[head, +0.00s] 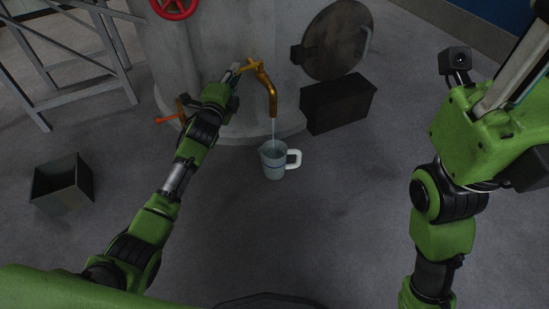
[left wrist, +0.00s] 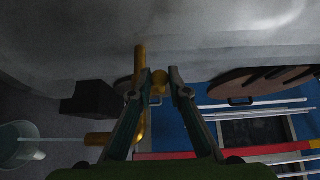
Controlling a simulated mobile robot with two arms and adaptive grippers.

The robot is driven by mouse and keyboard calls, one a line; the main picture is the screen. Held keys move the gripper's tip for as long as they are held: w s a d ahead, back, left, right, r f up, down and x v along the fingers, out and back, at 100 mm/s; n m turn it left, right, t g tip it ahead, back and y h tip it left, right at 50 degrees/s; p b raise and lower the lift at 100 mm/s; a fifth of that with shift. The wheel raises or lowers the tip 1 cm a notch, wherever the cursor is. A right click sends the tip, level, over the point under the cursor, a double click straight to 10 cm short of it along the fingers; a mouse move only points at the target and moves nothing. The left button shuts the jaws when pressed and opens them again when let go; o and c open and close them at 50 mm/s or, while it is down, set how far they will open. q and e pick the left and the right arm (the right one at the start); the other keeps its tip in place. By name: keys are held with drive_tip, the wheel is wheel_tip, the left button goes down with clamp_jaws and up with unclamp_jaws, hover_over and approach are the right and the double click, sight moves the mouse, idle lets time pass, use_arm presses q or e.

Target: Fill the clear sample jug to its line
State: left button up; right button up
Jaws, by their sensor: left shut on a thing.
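The clear jug (head: 273,165) with a white handle stands upright on the floor under a brass tap (head: 272,98). A thin stream of water runs from the spout into the jug. A dark line rings the jug; the water level against it is too small to tell. My left gripper (head: 238,70) is at the tap's handle. In the left wrist view, its fingers (left wrist: 159,78) are shut on the brass tap handle (left wrist: 159,88). The jug's pale rim (left wrist: 18,138) and the stream show at that view's left edge. My right arm is at the right; its gripper is not visible.
The tap comes out of a large grey tank (head: 230,35) with a red handwheel (head: 174,8). A dark box (head: 338,103) and a round hatch (head: 338,40) are right of the tap. An open bin (head: 62,184) stands at left. The floor in front of the jug is clear.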

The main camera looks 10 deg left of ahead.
use_arm(q)
drive_tip(key=shift+w+a, duration=0.55)
drive_tip(key=shift+a, duration=0.05)
drive_tip(key=shift+w+a, duration=0.1)
drive_tip(key=shift+w, duration=0.05)
drive_tip(key=o, duration=1)
drive_tip(key=shift+c, duration=0.2)
